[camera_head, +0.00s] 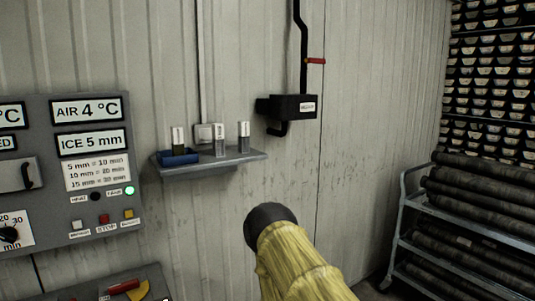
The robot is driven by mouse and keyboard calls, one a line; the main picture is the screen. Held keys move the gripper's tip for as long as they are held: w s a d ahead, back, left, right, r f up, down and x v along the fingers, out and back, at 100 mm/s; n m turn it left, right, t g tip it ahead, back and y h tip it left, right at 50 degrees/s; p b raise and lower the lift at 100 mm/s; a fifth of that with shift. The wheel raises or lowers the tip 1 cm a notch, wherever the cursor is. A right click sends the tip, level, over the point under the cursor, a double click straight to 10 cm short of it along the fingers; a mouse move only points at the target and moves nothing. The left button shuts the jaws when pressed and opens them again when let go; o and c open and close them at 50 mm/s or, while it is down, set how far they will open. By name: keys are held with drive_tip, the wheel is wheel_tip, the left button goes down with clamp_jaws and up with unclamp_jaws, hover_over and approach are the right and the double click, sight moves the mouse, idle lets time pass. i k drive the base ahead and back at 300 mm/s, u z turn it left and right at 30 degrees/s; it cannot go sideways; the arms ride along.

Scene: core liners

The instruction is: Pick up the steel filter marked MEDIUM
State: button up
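Three small upright pieces with pale labels stand at a wall shelf (210,163). The left piece (178,138) stands in a blue tray (179,157). The middle piece (220,142) and the right piece (244,138) stand on the bare shelf, apart from each other. Their labels are too small to read, so I cannot tell which is marked MEDIUM. My arm, in a yellow sleeve with a dark round end, rises from the bottom, below and right of the shelf. No gripper fingers show, and nothing is seen held.
A grey control panel (60,225) with signs, buttons and a lit green lamp fills the left. A black box (288,107) with a pipe hangs right of the shelf. A cart (401,212) with long dark tubes stands at the right, before stacked trays (492,70).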

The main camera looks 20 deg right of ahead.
sight(243, 135)
drive_tip(key=z, duration=2.35)
drive_tip(key=i, duration=1.95)
drive_tip(key=u, duration=2.75)
